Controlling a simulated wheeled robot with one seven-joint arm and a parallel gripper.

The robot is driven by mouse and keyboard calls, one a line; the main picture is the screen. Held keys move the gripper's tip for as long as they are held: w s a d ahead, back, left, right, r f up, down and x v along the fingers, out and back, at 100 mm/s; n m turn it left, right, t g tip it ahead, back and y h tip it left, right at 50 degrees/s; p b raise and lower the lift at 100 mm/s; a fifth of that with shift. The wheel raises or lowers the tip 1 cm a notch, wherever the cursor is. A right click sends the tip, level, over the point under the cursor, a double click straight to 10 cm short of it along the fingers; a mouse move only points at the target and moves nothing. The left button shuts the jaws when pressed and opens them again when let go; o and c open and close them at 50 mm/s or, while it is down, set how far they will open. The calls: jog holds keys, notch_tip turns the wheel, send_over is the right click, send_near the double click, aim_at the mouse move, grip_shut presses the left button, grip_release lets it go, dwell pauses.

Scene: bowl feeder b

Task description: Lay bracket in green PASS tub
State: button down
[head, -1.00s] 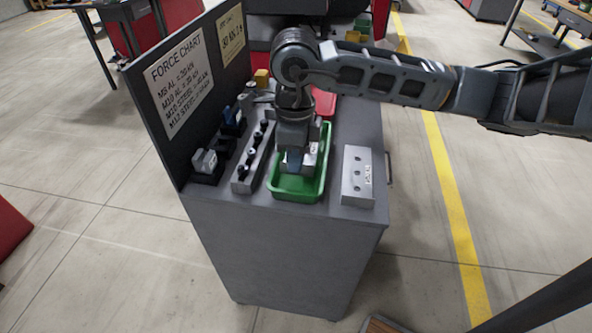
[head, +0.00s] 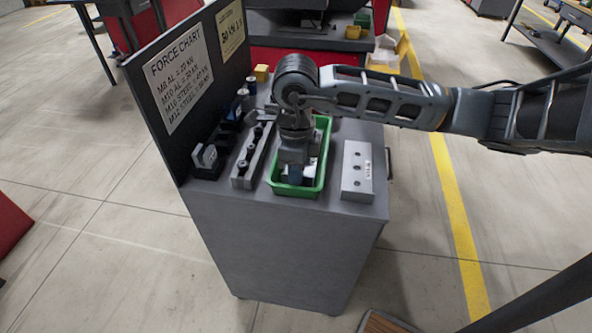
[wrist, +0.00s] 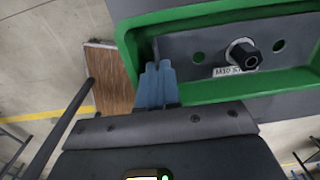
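The green PASS tub (head: 296,193) stands on the grey bench top, and its green rim also shows in the wrist view (wrist: 205,95). The bracket (wrist: 215,62) is a grey metal plate with holes, a dark bolt and a small white label; in the wrist view it lies within the tub's rim. My gripper (head: 294,174) points down into the tub. Its blue fingertips (wrist: 156,82) are close together on the bracket's left end, by the tub wall. In the head view my gripper hides most of the bracket. Whether the bracket touches the tub floor cannot be told.
A silver block (head: 357,172) with holes stands right of the tub. A grey rail with dark knobs (head: 247,163) stands close on its left. Dark holders (head: 208,160) line the upright chart panel (head: 185,85). A yellow item (head: 262,73) is farther back.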

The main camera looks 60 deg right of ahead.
jog(key=shift+f+b, duration=0.4)
jog(key=shift+f, duration=0.05)
jog(key=c, duration=1.6)
grip_release()
jog(key=shift+c, duration=0.2)
jog(key=shift+r, duration=0.1)
jog(key=shift+r+p, duration=0.35)
jog(key=shift+p, duration=0.15)
notch_tip(320, 180, up, 12)
jog(key=shift+r, duration=0.25)
